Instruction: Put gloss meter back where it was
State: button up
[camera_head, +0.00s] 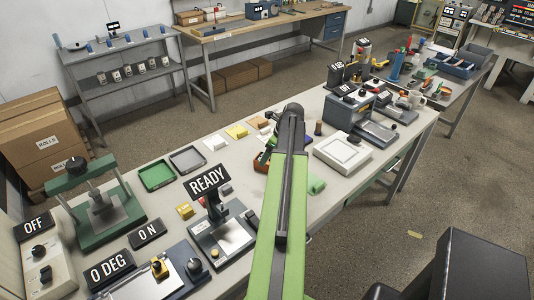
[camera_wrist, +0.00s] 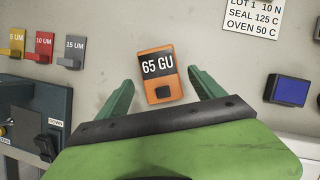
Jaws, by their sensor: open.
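The gloss meter (camera_wrist: 157,77) is an orange block with a dark display reading 65 GU, lying on a pale surface in the wrist view. My gripper (camera_wrist: 161,76) is open, with one green finger to the left of the meter and one to the right. There is a gap between each finger and the meter, and the meter is slightly tilted in the picture. In the head view my arm reaches over the bench, and I cannot make out the gripper's fingers or the meter there.
In the wrist view, yellow (camera_wrist: 13,43), red (camera_wrist: 43,46) and grey (camera_wrist: 72,52) blocks sit at left, above a dark device (camera_wrist: 38,118). A lot card (camera_wrist: 254,18) and a blue-screened device (camera_wrist: 287,90) are at right. In the head view the long bench (camera_head: 335,195) is crowded with instruments.

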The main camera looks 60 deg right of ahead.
jog(key=p+v, duration=0.5)
jog(key=v, duration=0.3)
jog(key=shift+p, duration=0.35)
